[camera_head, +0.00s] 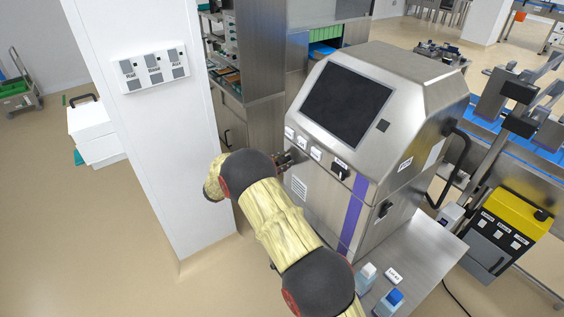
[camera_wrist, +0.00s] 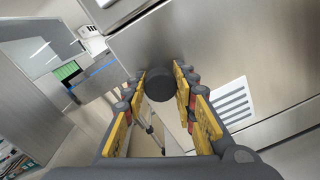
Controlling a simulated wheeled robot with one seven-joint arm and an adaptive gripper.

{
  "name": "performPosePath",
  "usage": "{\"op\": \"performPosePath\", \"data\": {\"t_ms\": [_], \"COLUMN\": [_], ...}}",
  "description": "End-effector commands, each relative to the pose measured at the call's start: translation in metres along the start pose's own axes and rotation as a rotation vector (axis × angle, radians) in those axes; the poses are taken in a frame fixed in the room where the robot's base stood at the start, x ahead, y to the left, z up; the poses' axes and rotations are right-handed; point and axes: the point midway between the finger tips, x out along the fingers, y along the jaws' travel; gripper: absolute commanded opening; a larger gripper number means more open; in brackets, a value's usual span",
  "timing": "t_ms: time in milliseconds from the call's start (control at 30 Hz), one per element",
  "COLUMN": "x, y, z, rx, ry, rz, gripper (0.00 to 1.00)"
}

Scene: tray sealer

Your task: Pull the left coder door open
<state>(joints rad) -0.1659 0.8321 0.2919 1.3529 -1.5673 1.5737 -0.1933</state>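The coder is a steel cabinet (camera_head: 400,75) with a dark screen, right of centre in the head view. A steel panel at its left (camera_wrist: 235,50), apparently the left coder door, fills much of the wrist view's right side and looks closed. A dark round knob (camera_wrist: 161,86) stands out from the panel. My gripper (camera_wrist: 160,80) has its fingers apart, with the knob between or just beyond the tips. I cannot tell whether they touch it. In the head view my gripper (camera_head: 288,158) is small at the cabinet's left front, partly hidden by my arm.
A white pillar (camera_head: 155,125) with switch plates stands close to my arm on the left. A white slotted vent (camera_wrist: 232,102) lies right of the fingers. Open floor lies at left.

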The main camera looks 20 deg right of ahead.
Motion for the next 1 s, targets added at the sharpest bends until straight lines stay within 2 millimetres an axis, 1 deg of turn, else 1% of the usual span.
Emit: {"op": "performPosePath", "data": {"t_ms": [67,433,867,1000], "x": [0.0000,0.0000,0.0003,0.0041], "y": [-0.0001,-0.0002,-0.0006,-0.0024], "z": [-0.0001,-0.0001,-0.0001,0.0010], "rx": [0.000,0.000,-0.001,-0.001], "ry": [0.000,0.000,0.000,0.000], "rz": [0.000,0.000,0.000,-0.001], "gripper": [0.21,0.00,0.00,0.00]}}
